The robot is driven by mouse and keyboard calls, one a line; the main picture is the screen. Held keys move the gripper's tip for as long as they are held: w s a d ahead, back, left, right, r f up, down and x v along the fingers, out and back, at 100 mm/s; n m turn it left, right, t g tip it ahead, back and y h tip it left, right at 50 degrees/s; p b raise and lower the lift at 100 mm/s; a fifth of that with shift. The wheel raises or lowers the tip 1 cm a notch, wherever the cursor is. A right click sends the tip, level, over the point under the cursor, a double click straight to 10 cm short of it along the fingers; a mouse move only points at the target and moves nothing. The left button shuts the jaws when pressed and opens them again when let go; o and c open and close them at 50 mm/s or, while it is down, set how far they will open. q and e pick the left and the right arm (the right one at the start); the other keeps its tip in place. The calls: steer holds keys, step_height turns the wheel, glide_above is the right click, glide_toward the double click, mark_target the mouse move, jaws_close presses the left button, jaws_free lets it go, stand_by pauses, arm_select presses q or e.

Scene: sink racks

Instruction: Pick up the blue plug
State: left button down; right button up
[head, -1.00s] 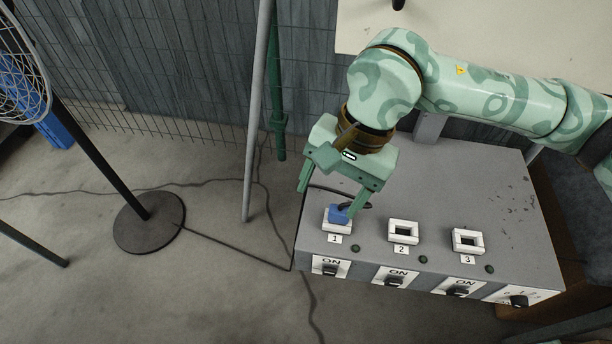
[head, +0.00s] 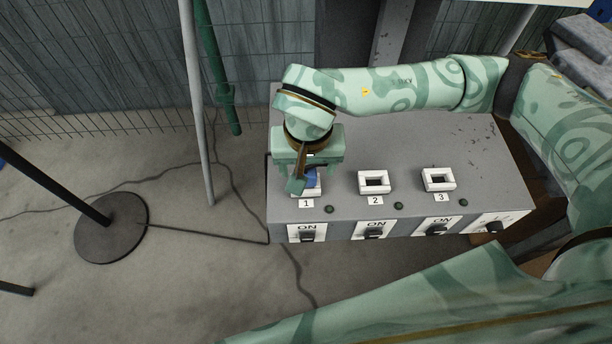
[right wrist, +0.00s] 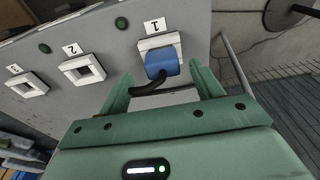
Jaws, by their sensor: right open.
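The blue plug (right wrist: 161,63) sits in the white socket marked 1 (right wrist: 150,43) on the grey box, with a black cable coming from it. In the head view the plug (head: 312,178) is mostly hidden behind my right gripper. My right gripper (right wrist: 160,75) is open, and in the right wrist view its two fingers stand on either side of the plug with gaps. I cannot tell how far down the fingers reach. In the head view the gripper (head: 302,178) points down over socket 1. My left gripper is not in view.
Empty white sockets 2 (head: 374,193) and 3 (head: 438,188) stand to the right on the grey box (head: 480,150). Several ON switches (head: 307,233) line its front face. A grey pole (head: 197,120) and a green pole (head: 222,80) stand to the left. A cable runs over the floor.

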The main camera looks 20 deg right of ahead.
mark_target(306, 172)
step_height(306, 172, down, 3)
steer(key=shift+w+a+f+b, duration=0.1)
steer(key=shift+w+a+b, duration=0.05)
steer(key=shift+b, duration=0.2)
steer(key=shift+f, duration=0.1)
steer(key=c, duration=1.1)
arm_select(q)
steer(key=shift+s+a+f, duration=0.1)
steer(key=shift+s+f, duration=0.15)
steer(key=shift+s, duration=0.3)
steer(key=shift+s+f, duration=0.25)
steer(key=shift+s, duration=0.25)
arm_select(e)
steer(key=shift+o, duration=0.2)
